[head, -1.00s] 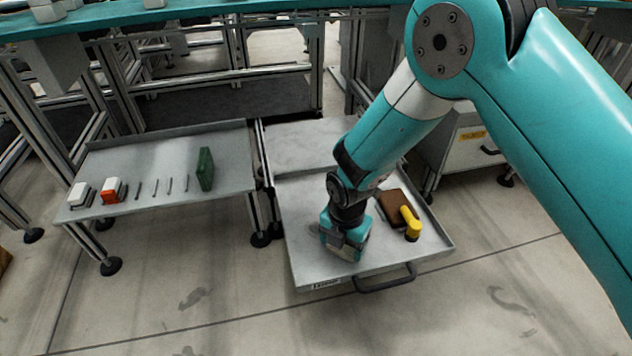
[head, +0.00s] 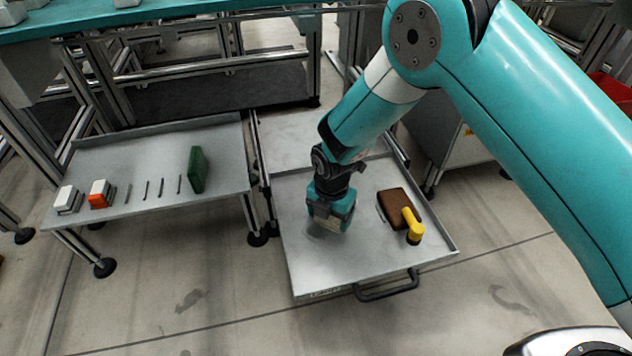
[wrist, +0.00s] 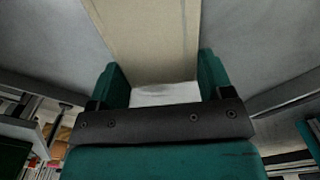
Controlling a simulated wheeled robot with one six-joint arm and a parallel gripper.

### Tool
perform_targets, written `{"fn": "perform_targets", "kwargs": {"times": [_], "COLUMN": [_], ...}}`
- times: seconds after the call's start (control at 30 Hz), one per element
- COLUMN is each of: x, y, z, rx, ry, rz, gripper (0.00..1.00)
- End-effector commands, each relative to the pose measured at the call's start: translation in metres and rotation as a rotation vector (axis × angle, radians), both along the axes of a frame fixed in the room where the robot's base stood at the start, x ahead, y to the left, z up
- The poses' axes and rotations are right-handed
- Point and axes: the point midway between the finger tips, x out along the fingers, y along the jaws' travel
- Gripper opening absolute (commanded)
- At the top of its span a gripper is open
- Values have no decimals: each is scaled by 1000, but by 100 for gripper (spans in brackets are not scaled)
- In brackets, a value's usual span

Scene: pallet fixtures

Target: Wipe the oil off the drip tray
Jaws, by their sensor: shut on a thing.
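The drip tray (head: 330,272) is a flat grey metal tray with a low rim and a dark handle at its front edge. My gripper (head: 330,218) points down over the left middle of the tray. A dark patch shows on the tray beside the gripper; I cannot tell oil from shadow.
A brown block (head: 392,202) and a yellow angled piece (head: 412,226) lie on the tray's right side. A grey side table (head: 150,165) at left holds a green block (head: 197,170), an orange-and-white block (head: 101,194), a white block (head: 68,199) and several thin dark rods. The tray's front is clear.

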Motion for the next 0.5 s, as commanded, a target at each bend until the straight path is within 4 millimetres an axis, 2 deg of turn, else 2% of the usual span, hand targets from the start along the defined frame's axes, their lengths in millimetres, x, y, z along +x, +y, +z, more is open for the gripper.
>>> {"fn": "perform_targets", "kwargs": {"times": [0.1, 0.17, 0.23, 0.5], "x": [4, 3, 4, 3], "y": [0, 0, 0, -1], "z": [1, 8, 27, 48], "rx": [0, -1, 2, 0], "ry": [0, 0, -3, 0], "rz": [-5, -5, -5, -6], "gripper": [47, 47, 47, 47]}}
